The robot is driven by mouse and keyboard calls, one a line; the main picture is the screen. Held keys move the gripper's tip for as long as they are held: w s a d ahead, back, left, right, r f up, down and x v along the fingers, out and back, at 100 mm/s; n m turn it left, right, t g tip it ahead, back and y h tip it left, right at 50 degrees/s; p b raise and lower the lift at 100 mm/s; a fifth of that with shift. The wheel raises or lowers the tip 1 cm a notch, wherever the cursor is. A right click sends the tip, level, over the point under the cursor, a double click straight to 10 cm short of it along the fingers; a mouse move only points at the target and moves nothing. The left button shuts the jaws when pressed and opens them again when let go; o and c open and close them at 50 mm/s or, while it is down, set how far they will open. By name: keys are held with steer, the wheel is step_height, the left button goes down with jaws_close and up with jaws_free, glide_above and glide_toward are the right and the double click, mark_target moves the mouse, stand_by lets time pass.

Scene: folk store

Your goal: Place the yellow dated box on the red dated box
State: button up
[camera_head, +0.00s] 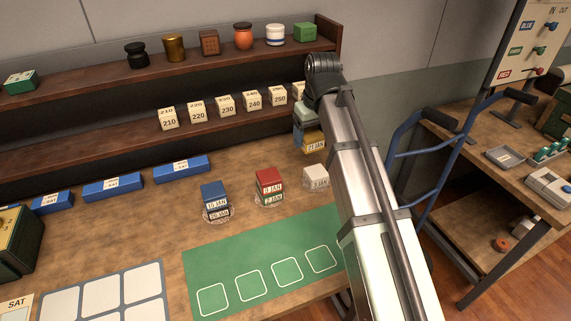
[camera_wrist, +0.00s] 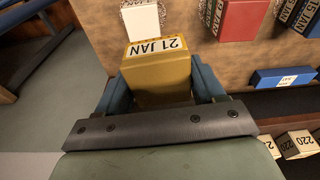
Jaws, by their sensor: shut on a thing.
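The yellow dated box (camera_head: 314,142), labelled 21 JAN, is held up above the table, behind the white dated box in the head view. It also shows in the wrist view (camera_wrist: 157,78) between the two blue fingers. My gripper (camera_wrist: 155,85) is shut on it; in the head view the arm partly hides the gripper. The red dated box (camera_head: 269,179), labelled 9 JAN, stands to the left of the yellow box, on top of a dark green box (camera_head: 270,197) labelled 2 JAN. The red box also shows at the top of the wrist view (camera_wrist: 242,20). The yellow box is apart from it.
A blue dated box stack (camera_head: 215,197) stands left of the red one. A white dated box (camera_head: 315,175) stands to its right. A green mat (camera_head: 220,265) lies in front. Behind is a shelf (camera_head: 100,147) with numbered blocks. A blue hand truck (camera_head: 430,150) stands at right.

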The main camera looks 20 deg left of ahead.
step_height(320, 180, up, 4)
steer(key=n, duration=0.2)
glide_above(268, 174)
steer(key=shift+s+d+f+m, duration=0.1)
steer(key=shift+f+m, duration=0.35)
steer(key=shift+f, duration=1.15)
steer(key=shift+s+d+f+m, duration=0.1)
steer(key=shift+f+m, duration=0.4)
steer(key=shift+f, duration=1.15)
steer(key=shift+d+f+m, duration=0.1)
steer(key=shift+f+m, duration=0.35)
steer(key=shift+f, duration=1.15)
steer(key=shift+f, duration=0.15)
steer(key=o, duration=1.1)
steer(key=r, duration=0.4)
steer(key=s+r, duration=0.1)
steer(key=r, duration=0.3)
steer(key=d+r, duration=0.1)
steer(key=r, duration=0.3)
steer(key=shift+s+r, duration=0.1)
steer(key=shift+s, duration=0.05)
steer(key=shift+d, duration=0.15)
